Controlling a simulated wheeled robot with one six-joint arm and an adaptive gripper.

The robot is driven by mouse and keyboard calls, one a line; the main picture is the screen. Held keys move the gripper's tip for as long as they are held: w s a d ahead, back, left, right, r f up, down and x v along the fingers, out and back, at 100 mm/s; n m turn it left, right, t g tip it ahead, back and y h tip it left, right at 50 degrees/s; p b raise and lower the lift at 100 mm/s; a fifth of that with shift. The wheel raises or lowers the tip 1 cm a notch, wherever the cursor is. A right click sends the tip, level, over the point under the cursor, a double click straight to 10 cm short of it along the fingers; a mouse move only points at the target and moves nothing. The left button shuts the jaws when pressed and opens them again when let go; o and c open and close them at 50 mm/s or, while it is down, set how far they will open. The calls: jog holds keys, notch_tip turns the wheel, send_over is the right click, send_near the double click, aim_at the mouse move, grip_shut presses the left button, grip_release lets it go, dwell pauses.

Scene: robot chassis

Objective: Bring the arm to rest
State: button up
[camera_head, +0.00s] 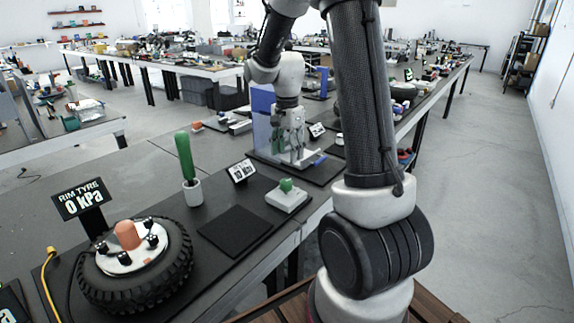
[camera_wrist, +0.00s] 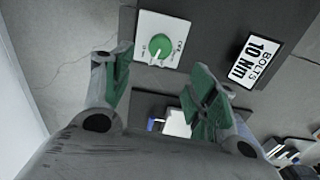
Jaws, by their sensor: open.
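My arm rises at the right of the head view and bends over toward the bench. My gripper (camera_head: 291,142) hangs above the far part of the bench, in front of a clear and blue panel. In the wrist view my gripper (camera_wrist: 163,92) has its two green-padded fingers wide apart, with nothing between them. Below the fingers, a white box with a green knob (camera_wrist: 160,45) lies on the bench; the same box (camera_head: 287,196) shows in the head view, nearer than the gripper and apart from it.
A tyre (camera_head: 135,280) with a hub and a "RIM TYRE 0 kPa" sign (camera_head: 78,199) stands at the near left. A green-handled tool (camera_head: 185,158) stands upright in a white holder. A black square mat (camera_head: 236,230) is empty. A "BOLTS 10 Nm" sign (camera_wrist: 256,60) stands near the knob box.

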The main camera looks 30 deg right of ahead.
jog(key=shift+r, duration=0.45)
jog(key=s+a+r+n+t, duration=0.2)
jog(key=s+r+n, duration=0.4)
jog(key=s, duration=0.6)
jog(key=s+a+r+n+t, duration=0.2)
jog(key=s+r+n, duration=0.5)
jog(key=s, duration=0.4)
jog(key=shift+s+a+n, duration=0.4)
jog(key=shift+a+n, duration=0.35)
jog(key=shift+n, duration=0.15)
